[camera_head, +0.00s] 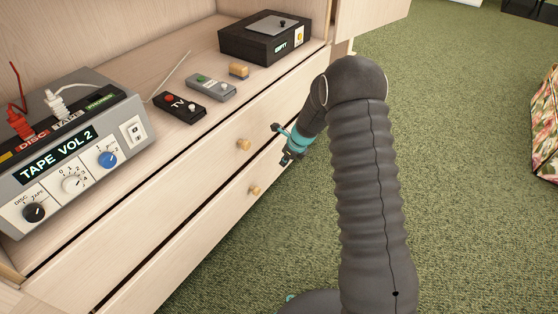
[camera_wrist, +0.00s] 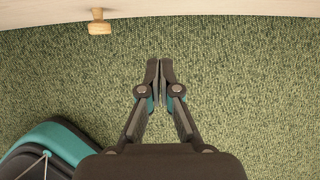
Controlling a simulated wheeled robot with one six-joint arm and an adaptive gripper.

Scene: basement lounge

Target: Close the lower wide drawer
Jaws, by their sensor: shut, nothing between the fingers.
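The lower wide drawer (camera_head: 215,221) has a pale wood front with a round wooden knob (camera_head: 255,190). It sits below another wide drawer front with its own knob (camera_head: 243,144). I cannot tell clearly how far the lower drawer stands out. My gripper (camera_head: 287,156) is in front of the drawers, right of the knobs, partly hidden by my arm. In the wrist view my gripper (camera_wrist: 160,62) is shut and empty over the carpet, apart from the wooden edge at the top. One knob (camera_wrist: 98,24) shows there at upper left.
Green carpet (camera_head: 470,150) is open to the right. A floral item (camera_head: 545,125) is at the right edge.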

